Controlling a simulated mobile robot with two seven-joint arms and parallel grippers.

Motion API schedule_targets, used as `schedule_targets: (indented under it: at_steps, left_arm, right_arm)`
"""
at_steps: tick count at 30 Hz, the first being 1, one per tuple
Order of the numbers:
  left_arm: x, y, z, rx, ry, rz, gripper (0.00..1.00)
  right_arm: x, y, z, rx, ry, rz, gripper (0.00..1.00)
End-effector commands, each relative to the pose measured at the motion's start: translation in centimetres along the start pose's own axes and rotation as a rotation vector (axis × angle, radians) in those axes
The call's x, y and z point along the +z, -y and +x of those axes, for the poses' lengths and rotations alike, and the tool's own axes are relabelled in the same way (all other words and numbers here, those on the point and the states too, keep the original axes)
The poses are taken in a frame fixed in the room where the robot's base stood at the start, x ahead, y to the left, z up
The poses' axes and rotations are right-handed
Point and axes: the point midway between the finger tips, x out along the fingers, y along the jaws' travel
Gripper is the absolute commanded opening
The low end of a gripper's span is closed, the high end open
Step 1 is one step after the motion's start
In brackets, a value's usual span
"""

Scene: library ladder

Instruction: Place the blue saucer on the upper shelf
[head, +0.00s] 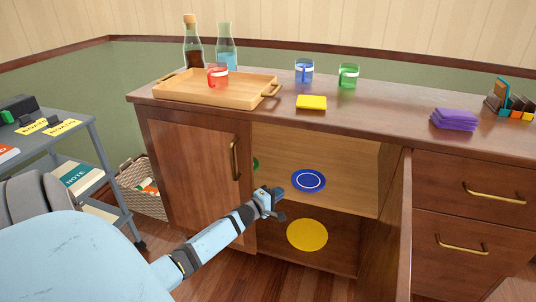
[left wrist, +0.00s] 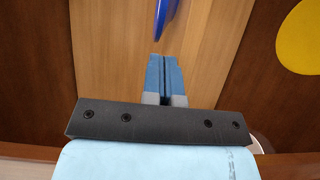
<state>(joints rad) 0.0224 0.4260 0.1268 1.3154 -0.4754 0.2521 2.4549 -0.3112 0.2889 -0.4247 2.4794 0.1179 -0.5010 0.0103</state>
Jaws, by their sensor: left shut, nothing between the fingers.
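The blue saucer (head: 308,181), with a white ring, appears to lie flat on the light wood upper shelf (head: 345,165) inside the open cabinet. In the left wrist view a part of the saucer (left wrist: 166,14) shows at the top edge, beyond the fingertips. My left gripper (head: 273,196) is at the cabinet opening, left of and nearer than the saucer. It is shut and empty, apart from the saucer. The shut fingers also show in the left wrist view (left wrist: 164,75). My right gripper is not in view.
A yellow plate (head: 307,234) lies in the lower compartment. A green item (head: 255,163) is mostly hidden behind the left door (head: 195,175). The right door (head: 390,235) stands open. A tray (head: 180,98), mugs and purple cloths (head: 454,119) are on the counter. A cart (head: 95,150) stands left.

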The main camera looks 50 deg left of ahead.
Motion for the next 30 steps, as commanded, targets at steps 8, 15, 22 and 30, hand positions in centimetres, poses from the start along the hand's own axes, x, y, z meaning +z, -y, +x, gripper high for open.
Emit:
schedule_targets:
  at_steps: [8,15,22,30]
  left_arm:
    - [2.2,0.2,3.3,0.0,0.0,0.0,0.0]
    - [2.8,0.0,3.9,0.0,0.0,0.0,0.0]
    - [2.8,-0.1,3.9,0.0,0.0,-0.001,0.0]
    - [3.5,-0.4,4.6,0.0,-0.001,-0.004,0.0]
  right_arm:
    - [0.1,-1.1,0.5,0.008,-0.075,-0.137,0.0]
    - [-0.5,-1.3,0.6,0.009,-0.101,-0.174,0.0]
    - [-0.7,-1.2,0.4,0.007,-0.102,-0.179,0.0]
    - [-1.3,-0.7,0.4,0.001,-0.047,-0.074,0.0]
